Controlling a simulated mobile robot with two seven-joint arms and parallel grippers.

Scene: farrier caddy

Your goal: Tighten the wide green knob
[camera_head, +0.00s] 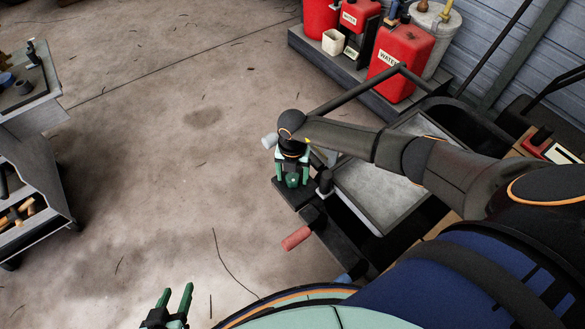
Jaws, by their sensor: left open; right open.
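My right gripper (292,178) reaches in from the right and points down over the black bracket at the caddy's left edge. Its green fingers are apart. A small dark green piece, apparently the wide green knob (292,181), shows between the fingertips; I cannot tell whether they touch it. The gripper hides much of the knob. The caddy (378,185) has a grey tray top and a dark frame. My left gripper (175,298) is at the bottom edge, open and empty, with green fingers pointing up the picture, well away from the knob.
Beside the bracket are a grey cylinder (269,141), a black-and-grey knob (325,182) and a red handle (296,238). A blue handle (352,272) sits lower. Red water cans (401,62) stand behind. A grey cart (35,180) is at left. The floor between is clear.

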